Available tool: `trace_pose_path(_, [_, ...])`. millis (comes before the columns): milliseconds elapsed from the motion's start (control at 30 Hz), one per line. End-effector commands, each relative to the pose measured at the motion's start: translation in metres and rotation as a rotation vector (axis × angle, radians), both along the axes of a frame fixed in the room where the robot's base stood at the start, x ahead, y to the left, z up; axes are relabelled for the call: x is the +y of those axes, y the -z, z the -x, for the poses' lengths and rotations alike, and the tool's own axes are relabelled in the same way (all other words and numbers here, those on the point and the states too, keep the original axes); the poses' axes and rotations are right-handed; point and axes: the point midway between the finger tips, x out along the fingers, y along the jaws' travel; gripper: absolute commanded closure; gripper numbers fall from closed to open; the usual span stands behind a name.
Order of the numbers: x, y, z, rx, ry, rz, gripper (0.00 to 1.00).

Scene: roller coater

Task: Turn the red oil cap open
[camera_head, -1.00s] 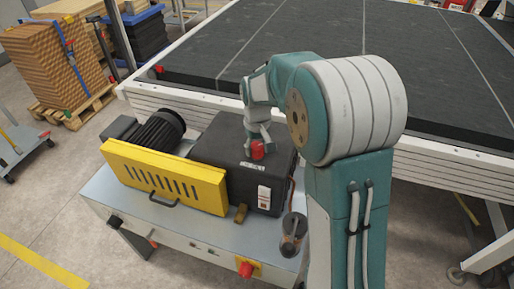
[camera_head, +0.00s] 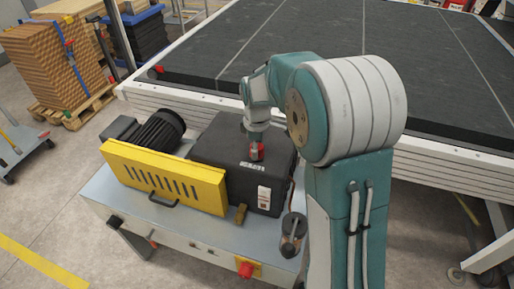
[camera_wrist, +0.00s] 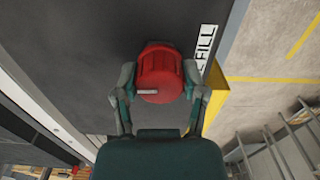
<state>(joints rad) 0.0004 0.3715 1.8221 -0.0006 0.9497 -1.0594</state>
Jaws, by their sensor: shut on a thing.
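The red oil cap (camera_wrist: 158,73) sits on the dark box near a white label with black letters (camera_wrist: 206,42) in the wrist view. It has a ribbed rim and a pale bar mark on its face. My gripper (camera_wrist: 158,88) has one finger on each side of the cap, shut on it. The fingertips are too small there to make out.
A yellow slotted guard (camera_head: 165,180) and a black motor (camera_head: 158,130) stand left of the box. A large dark table (camera_head: 330,60) lies behind.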

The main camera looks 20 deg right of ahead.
Motion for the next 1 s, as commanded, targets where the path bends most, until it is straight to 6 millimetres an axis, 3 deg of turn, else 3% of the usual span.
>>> trace_pose_path(400, [0.0012,-0.0014,-0.0028,-0.011,-0.194,-0.001,0.92])
trace_pose_path(967, [0.0013,-0.0017,-0.0030,-0.012,-0.222,-0.002,0.92])
trace_pose_path(1000, [0.0013,-0.0017,-0.0030,-0.012,-0.222,-0.002,0.31])
